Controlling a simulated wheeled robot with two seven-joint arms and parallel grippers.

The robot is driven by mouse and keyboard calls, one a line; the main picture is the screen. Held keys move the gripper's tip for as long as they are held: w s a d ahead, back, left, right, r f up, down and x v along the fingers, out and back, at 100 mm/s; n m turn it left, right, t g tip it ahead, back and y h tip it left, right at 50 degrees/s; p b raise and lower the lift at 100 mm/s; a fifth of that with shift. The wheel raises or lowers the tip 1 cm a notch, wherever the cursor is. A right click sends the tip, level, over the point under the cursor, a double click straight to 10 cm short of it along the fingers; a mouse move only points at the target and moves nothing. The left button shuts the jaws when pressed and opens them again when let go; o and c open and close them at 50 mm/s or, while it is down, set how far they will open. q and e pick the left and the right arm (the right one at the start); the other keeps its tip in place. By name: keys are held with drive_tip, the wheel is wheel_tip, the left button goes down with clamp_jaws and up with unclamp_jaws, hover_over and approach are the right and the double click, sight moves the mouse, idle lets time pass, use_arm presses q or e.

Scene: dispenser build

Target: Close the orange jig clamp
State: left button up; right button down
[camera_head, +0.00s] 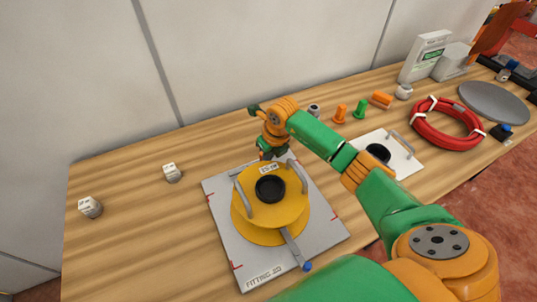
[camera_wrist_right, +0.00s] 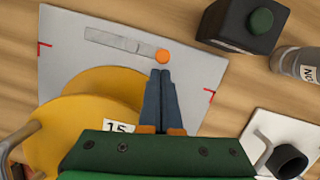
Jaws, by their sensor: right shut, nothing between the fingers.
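The orange jig clamp shows in the right wrist view as a flat grey bar with an orange knob (camera_wrist_right: 162,56). The bar lies on the grey jig plate (camera_wrist_right: 70,60), beside the yellow drum (camera_wrist_right: 105,88) and apart from it. My right gripper (camera_wrist_right: 160,72) is shut and empty, its fingertips close to the orange knob; I cannot tell whether they touch. In the head view my right gripper (camera_head: 270,154) is over the plate's far edge, behind the yellow drum (camera_head: 246,219), and the orange knob is hidden. My left gripper is not in view.
A second clamp bar with a blue knob (camera_head: 308,266) reaches from the drum toward the plate's near side. A white plate (camera_head: 405,163) with a black ring and a red hose coil (camera_head: 421,128) lie to the right. Two white cubes stand left, with free table around them.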

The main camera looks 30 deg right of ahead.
drive_tip(key=shift+w+b, duration=0.1)
drive_tip(key=shift+b, duration=0.25)
drive_tip(key=shift+d+n, duration=0.1)
drive_tip(key=shift+n, duration=0.3)
drive_tip(key=shift+w+n+b, duration=0.2)
drive_tip(key=shift+n+b, duration=0.1)
drive_tip(key=shift+b, duration=0.15)
drive_tip(key=shift+d, duration=0.1)
